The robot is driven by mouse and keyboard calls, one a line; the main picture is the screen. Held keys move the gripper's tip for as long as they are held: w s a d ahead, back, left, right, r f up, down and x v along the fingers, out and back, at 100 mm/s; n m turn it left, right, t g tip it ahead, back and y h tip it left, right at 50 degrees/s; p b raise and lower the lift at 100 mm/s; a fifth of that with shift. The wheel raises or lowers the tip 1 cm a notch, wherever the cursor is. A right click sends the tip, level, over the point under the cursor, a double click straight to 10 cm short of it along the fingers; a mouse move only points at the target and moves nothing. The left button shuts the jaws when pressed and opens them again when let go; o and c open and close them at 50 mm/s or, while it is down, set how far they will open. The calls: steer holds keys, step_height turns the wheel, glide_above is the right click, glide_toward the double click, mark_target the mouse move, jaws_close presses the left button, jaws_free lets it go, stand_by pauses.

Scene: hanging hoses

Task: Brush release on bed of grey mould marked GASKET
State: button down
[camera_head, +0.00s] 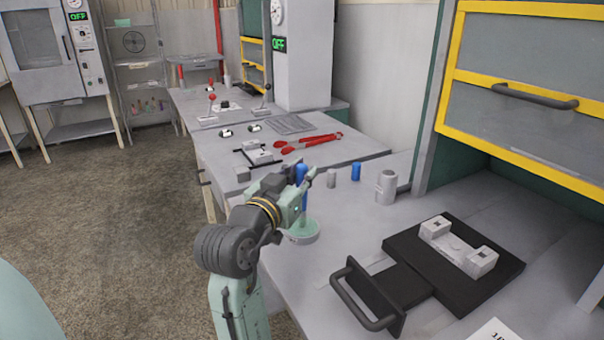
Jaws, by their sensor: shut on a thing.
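My gripper (306,180) is at the middle of the picture, shut on an upright blue-handled thing (301,172) that appears to be the brush. Its lower part is partly hidden by my gripper, and its tip cannot be made out. A light grey mould (458,248) with raised ends and small dark holes sits on a black sliding plate (408,290) at the right, apart from my gripper. No GASKET lettering is readable.
A dark handle (362,298) sticks up at the plate's front. Behind my gripper stand a grey cylinder (331,178), a blue cylinder (355,171) and a grey cup (386,187). Red tongs (305,142) lie farther back. A yellow-framed press (520,90) rises behind the mould.

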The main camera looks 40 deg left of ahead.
steer(key=shift+f, duration=0.1)
steer(key=shift+r+p, duration=2.85)
steer(key=shift+r, duration=0.75)
steer(key=shift+f, duration=0.15)
